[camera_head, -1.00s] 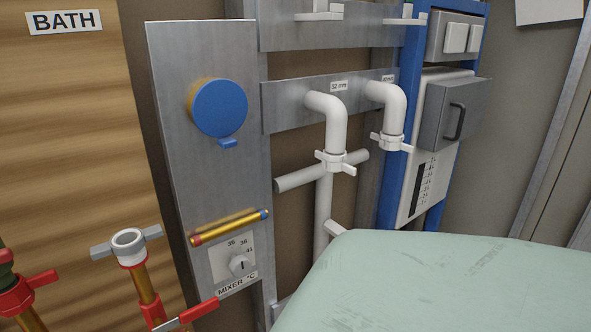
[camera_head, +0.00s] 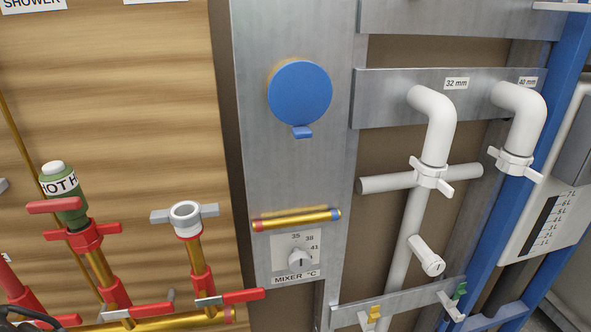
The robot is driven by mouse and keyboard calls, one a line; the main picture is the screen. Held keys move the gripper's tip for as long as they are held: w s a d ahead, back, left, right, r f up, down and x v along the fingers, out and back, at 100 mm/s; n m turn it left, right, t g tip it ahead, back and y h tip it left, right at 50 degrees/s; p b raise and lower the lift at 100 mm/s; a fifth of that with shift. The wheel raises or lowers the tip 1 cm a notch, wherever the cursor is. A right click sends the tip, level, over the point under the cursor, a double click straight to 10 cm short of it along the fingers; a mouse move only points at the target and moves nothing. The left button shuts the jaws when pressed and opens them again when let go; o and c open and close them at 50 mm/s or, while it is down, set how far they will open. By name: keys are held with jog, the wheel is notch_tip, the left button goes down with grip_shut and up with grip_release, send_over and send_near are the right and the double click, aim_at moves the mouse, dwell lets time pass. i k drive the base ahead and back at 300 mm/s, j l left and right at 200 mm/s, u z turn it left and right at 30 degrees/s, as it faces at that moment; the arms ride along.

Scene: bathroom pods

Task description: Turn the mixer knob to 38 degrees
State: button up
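The mixer knob (camera_head: 299,258) is a small light-grey dial low on the grey metal panel, above a label (camera_head: 296,276) reading "MIXER °C". The numbers 35, 38 and 41 are printed around it, with 35 above it, 38 at its upper right and 41 at its right. The knob's dark pointer line is too small to read surely against the numbers. My gripper is not in view, and nothing touches the knob.
A brass bar (camera_head: 297,219) with red and blue ends sits just above the knob. A blue disc (camera_head: 300,93) is higher on the panel. Red-handled valves (camera_head: 230,298) and brass pipes stand at lower left. White pipes (camera_head: 436,127) are at right. Space before the panel looks clear.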

aim_at(299, 262)
jog(key=k+j+z, duration=0.1)
jog(key=k+z, duration=0.65)
